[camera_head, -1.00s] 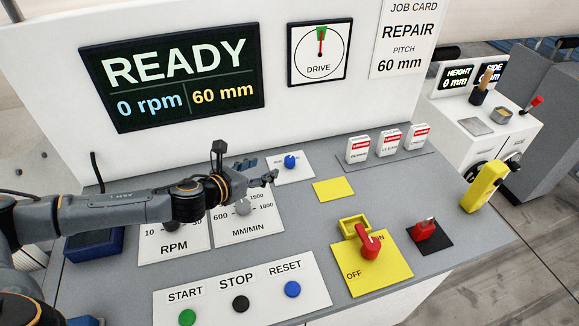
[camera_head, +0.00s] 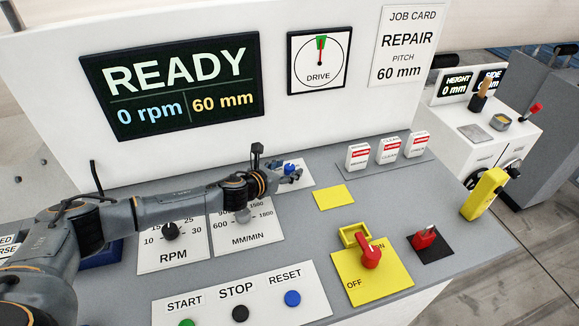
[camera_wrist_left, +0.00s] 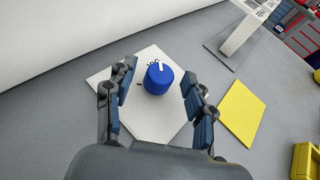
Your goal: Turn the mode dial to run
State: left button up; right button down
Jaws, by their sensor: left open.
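The mode dial is a blue round knob (camera_wrist_left: 159,78) with a white pointer mark, on a white plate (camera_wrist_left: 150,118). In the head view the blue knob (camera_head: 290,167) shows partly behind my left gripper (camera_head: 290,176). In the left wrist view my left gripper (camera_wrist_left: 158,95) is open, with one finger on each side of the knob and a gap visible on both sides. The plate's lettering is mostly hidden, so I cannot read the positions. My right gripper is not in view.
A blank yellow plate (camera_head: 333,197) lies to the right of the knob. Switches with red-labelled covers (camera_head: 389,150) stand further right. The screen reads READY.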

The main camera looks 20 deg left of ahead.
pick_arm(q)
jog(key=shift+x, duration=0.9)
grip_shut()
